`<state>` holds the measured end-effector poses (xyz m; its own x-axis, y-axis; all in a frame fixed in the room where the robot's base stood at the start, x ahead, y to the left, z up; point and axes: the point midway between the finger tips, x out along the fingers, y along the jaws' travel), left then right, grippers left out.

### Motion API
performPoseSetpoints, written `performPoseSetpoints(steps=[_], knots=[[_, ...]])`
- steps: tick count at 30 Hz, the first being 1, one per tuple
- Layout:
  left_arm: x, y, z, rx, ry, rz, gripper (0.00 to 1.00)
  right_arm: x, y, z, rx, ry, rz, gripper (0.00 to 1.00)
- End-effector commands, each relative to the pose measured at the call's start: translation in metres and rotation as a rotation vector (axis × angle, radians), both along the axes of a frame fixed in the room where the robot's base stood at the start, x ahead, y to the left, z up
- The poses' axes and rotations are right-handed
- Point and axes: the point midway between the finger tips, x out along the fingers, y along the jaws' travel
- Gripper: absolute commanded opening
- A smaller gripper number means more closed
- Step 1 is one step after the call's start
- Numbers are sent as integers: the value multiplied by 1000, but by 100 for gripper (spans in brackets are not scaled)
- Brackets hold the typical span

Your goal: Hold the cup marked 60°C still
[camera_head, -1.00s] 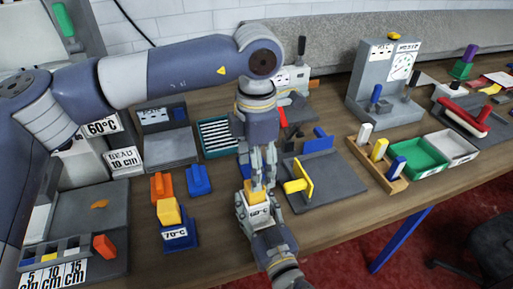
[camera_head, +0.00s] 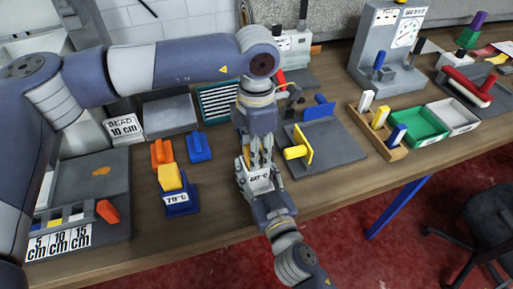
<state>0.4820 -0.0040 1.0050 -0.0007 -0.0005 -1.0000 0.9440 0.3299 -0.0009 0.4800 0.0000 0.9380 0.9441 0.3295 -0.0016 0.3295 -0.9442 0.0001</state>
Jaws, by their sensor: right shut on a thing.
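The cup marked 60°C (camera_head: 260,180) is a small pale cup near the table's front edge, in the middle of the head view. My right gripper (camera_head: 262,187) comes up from below and is shut on it; its fingers hide the cup's sides. My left gripper (camera_head: 257,155) points down from above, right over the cup's mouth. A bit of yellow-orange shows between its fingers, too small to tell whether they grip it.
A blue block marked 70°C (camera_head: 181,204) with a yellow-orange top stands left of the cup. A grey plate (camera_head: 335,150) with a yellow piece lies to the right. Green tray (camera_head: 417,127) and wooden rack (camera_head: 380,137) stand further right. Bare tabletop lies around the cup.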

Motion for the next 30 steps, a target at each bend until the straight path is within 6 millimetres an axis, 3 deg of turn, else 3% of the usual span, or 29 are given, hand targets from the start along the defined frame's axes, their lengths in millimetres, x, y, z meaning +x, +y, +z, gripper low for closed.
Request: performPoseSetpoints(steps=[2, 3, 6, 15, 30], knots=[[0, 0, 0, 0, -1, 1, 6, 0, 0, 1, 1, -2, 0, 15], [0, 0, 0, 0, -1, 1, 26, 0, 0, 1, 1, -2, 1, 15], [0, 0, 0, 0, -1, 1, 8, 0, 0, 1, 1, -2, 1, 15], [1, 0, 2, -1, -1, 1, 8, 0, 0, 1, 0, -1, 0, 15], [1, 0, 27, -1, -1, 1, 8, 0, 0, 1, 0, -1, 0, 15]])
